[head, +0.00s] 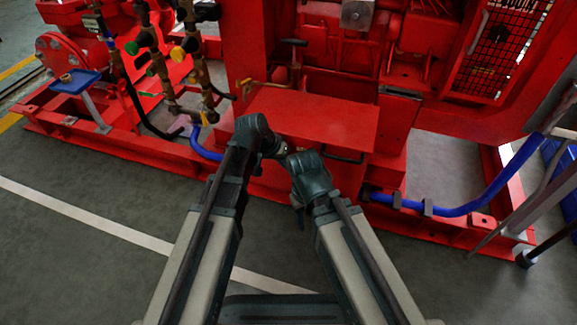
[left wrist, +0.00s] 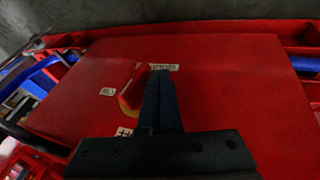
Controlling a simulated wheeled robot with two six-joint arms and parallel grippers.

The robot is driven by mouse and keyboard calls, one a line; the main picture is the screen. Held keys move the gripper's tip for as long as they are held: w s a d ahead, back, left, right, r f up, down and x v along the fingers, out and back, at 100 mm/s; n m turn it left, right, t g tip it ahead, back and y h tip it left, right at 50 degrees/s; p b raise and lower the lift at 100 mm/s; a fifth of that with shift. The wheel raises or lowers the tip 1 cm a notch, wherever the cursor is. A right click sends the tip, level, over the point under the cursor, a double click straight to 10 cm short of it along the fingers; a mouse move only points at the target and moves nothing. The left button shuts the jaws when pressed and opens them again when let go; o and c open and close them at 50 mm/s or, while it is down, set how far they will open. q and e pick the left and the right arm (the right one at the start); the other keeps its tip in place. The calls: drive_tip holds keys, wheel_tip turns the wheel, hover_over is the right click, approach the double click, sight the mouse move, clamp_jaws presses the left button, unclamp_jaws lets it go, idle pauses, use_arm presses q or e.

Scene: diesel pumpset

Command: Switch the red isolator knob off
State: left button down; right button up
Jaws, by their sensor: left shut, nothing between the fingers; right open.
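The red isolator knob (left wrist: 132,92) is on a flat red panel (left wrist: 225,85) in the left wrist view. It is a tilted red handle with a yellow edge at its lower end. My left gripper (left wrist: 160,75) is shut and empty, its fingers just right of the knob and overlapping its edge. Touch or a gap cannot be told. In the head view the knob is not discernible, and my left fingers are hard to make out. My right gripper (head: 299,205) is open, low in front of the red machine (head: 325,115).
Small pale labels (left wrist: 107,91) surround the knob, their text unreadable. Pipes and valves (head: 155,60) stand at the left and a blue hose (head: 465,208) runs at the right. A red base rail borders the machine. Grey floor (head: 90,240) is clear in front at the left.

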drive_tip(key=shift+r, duration=0.1)
idle(0.4)
drive_tip(key=shift+r+p, duration=0.7)
drive_tip(key=shift+p, duration=0.15)
